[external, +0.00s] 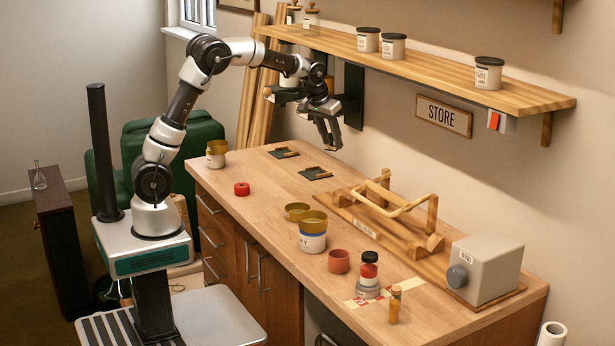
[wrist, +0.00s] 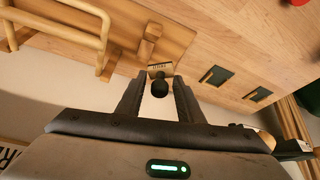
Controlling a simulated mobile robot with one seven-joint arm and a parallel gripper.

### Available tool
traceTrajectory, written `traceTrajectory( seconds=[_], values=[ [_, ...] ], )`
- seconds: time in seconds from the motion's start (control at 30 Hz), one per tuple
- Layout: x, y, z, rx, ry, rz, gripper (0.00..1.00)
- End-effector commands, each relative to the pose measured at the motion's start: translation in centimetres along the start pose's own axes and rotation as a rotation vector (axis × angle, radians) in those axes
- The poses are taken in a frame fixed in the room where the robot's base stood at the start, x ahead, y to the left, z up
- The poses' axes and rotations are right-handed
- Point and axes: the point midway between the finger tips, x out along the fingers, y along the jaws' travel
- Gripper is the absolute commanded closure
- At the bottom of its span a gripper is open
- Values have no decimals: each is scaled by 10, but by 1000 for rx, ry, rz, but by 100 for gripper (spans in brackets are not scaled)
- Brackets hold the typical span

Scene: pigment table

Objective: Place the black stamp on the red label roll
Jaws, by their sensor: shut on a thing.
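My gripper (external: 329,138) is raised above the far part of the bench, below the wall shelf. In the wrist view its two fingers (wrist: 159,92) are closed around a small dark stamp with a round black knob (wrist: 160,88). In the external view the stamp is too small and dark to make out between the fingers. The red label roll (external: 241,188) lies flat on the bench near its left front edge, well apart from my gripper. A bit of red also shows at the top right corner of the wrist view.
Two dark flat plates (external: 315,173) lie on the bench below my gripper. A wooden rack with a curved handle (external: 400,205) stands to the right. Tins, a red cup (external: 339,261) and a black-topped jar (external: 369,270) stand nearer. Bench around the red roll is clear.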

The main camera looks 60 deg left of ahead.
Motion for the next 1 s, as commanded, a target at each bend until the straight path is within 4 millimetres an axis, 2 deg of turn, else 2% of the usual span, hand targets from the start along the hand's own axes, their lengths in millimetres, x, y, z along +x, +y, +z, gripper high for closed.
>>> traceTrajectory(
  seconds=[0.03,0.17,0.3,0.4,0.5,0.6,0.8,1.0],
  values=[
    [0,-32,4,-45,-1,-17,87],
    [-3,-102,19,-144,-4,-58,87],
    [-9,-173,45,-252,-7,-99,87],
    [-14,-218,68,-325,-9,-127,87],
    [-19,-250,89,-381,-10,-149,87],
    [-23,-272,105,-422,-11,-164,87],
    [-29,-300,130,-480,-12,-185,87],
    [0,-298,142,-476,-18,-185,87]
  ],
)
